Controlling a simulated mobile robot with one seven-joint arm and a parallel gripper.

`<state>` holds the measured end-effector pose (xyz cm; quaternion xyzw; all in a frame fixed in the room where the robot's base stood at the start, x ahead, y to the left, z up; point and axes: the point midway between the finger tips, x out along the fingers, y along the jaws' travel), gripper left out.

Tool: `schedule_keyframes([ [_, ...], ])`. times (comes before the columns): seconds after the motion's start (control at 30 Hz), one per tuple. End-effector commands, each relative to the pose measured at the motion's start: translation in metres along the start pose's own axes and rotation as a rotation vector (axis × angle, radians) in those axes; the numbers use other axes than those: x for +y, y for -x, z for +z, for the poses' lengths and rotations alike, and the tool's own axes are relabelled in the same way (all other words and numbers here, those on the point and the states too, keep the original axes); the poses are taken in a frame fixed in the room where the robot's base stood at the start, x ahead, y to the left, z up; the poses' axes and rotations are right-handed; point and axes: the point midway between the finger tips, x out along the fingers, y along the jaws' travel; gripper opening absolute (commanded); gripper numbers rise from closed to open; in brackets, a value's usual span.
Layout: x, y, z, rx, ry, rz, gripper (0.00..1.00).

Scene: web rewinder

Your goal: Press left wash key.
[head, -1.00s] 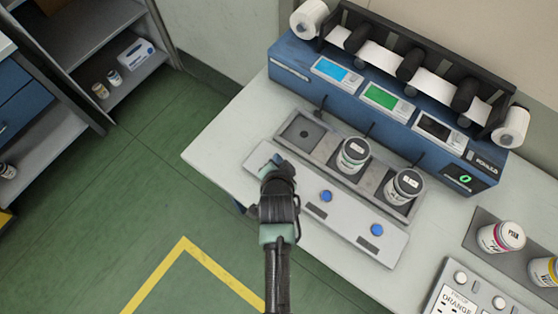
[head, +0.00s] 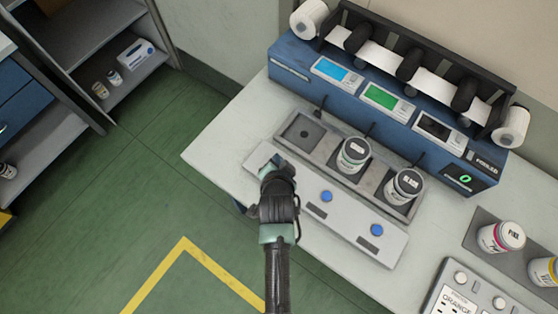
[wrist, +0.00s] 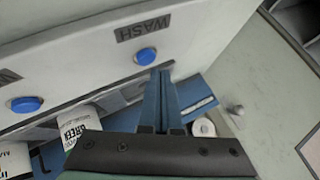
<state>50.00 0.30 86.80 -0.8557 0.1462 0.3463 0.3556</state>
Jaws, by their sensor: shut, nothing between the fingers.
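The control strip (head: 347,222) lies along the front of the white bench and carries blue round keys. The middle key (head: 326,196) and right key (head: 377,230) show in the head view; my gripper (head: 274,162) covers the left one. In the wrist view the left wash key (wrist: 146,56) is a blue button beside a dark WASH label (wrist: 143,27). My gripper's fingertips (wrist: 164,72) are shut and empty, just beside this key in the picture. I cannot tell whether they touch it. Another blue key (wrist: 26,104) shows at the left of the wrist view.
Behind the strip is a tray (head: 303,131) with an empty left well and two jars (head: 353,155) (head: 404,187). The blue rewinder (head: 300,75) with screens and paper rolls stands behind. More jars (head: 501,237) and a button panel (head: 470,292) are at right.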

Motion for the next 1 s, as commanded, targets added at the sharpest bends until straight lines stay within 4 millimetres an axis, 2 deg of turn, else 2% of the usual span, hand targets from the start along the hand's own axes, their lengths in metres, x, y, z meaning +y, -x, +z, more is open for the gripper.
schedule_keyframes([
  [1.0, 0.0067, -0.0092, 0.0067, 0.000, 0.000, 0.000, 0.00],
])
